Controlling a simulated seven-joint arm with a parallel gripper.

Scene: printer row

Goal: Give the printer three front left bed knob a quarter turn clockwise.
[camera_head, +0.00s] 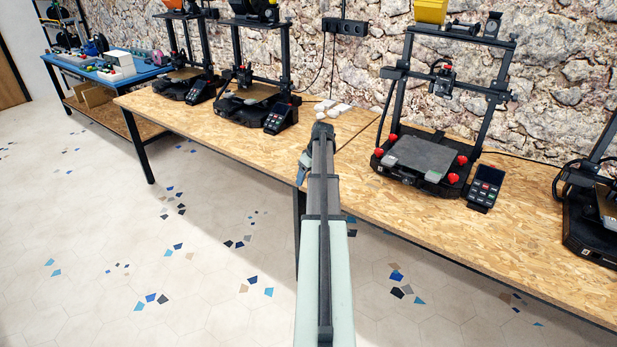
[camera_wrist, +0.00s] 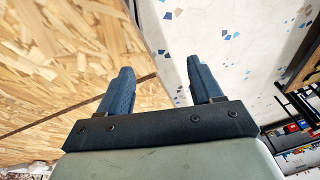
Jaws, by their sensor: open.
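The printer with red bed knobs (camera_head: 425,155), third from the left, stands on the wood-chip bench. Its front left knob (camera_head: 378,153) is a small red knob at the bed's left front corner; its turn angle is too small to tell. Other red knobs sit at the back left (camera_head: 393,138), back right (camera_head: 462,160) and front right (camera_head: 453,178). My gripper (camera_wrist: 162,78) is open and empty in the wrist view, over the bench's edge. In the head view my arm reaches up to the bench front, left of this printer, apart from the knob. The wrist view shows no knob.
The wood-chip bench (camera_head: 530,225) has bare room in front of the printer. A keypad screen (camera_head: 486,187) stands at its right front. Small white pieces (camera_head: 335,108) lie near my arm's end. Two printers stand farther left, another (camera_head: 590,205) at the right edge.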

